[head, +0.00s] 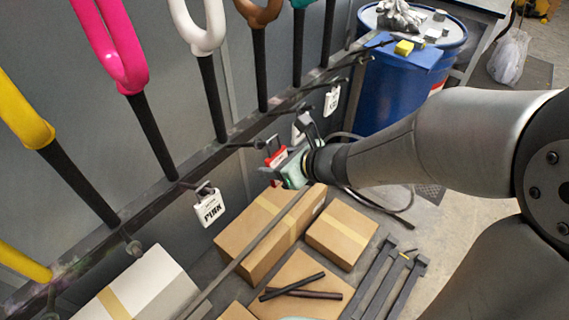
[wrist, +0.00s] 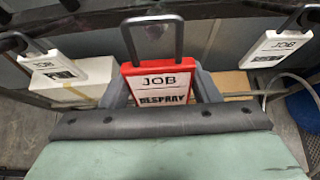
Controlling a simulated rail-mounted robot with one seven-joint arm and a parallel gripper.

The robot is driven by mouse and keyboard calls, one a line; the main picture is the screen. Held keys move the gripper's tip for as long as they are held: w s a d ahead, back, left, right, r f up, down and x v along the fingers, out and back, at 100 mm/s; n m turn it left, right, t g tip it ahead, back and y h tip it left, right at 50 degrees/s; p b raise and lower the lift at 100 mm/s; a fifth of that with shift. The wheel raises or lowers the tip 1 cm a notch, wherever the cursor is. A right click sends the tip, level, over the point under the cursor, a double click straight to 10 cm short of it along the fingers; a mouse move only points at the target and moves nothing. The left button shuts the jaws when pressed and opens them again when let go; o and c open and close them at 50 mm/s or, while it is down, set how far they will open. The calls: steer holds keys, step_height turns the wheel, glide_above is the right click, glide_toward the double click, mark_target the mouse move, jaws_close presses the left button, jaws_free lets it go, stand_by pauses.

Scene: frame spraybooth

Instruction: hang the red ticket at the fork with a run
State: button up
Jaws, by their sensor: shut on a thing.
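My gripper (head: 287,163) is shut on the red ticket (head: 275,158), in front of the rail below the white fork (head: 205,30). In the wrist view the red ticket (wrist: 160,85) reads JOB RESPRAY and stands upright between my fingers (wrist: 162,96), its dark wire loop upward. I cannot tell whether the loop touches a peg. A yellow fork (head: 22,115), pink fork (head: 115,45), brown fork (head: 258,14) and teal fork (head: 301,4) also stand in the row, their tops partly cut off. No paint run can be made out.
A white PINK ticket (head: 208,207) hangs at left of my gripper, and another white ticket (head: 332,100) at right. Pegs stick out from the dark rail (head: 135,208). Cardboard boxes (head: 340,233) lie below; a blue drum (head: 395,90) stands behind.

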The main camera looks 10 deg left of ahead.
steer(key=shift+w+a+f, duration=0.1)
steer(key=shift+w+a, duration=0.25)
steer(key=shift+a, duration=0.25)
steer(key=shift+w+a+f, duration=0.1)
steer(key=shift+w+a, duration=0.2)
steer(key=shift+a, duration=0.25)
steer(key=shift+w+a+f+b, duration=0.2)
steer(key=shift+a+f+b, duration=0.15)
steer(key=shift+f+b, duration=0.45)
steer(key=shift+w+a+f+b, duration=0.25)
steer(key=shift+f+b, duration=0.2)
steer(key=shift+b, duration=0.5)
steer(key=o, duration=1)
steer(key=shift+o, duration=0.2)
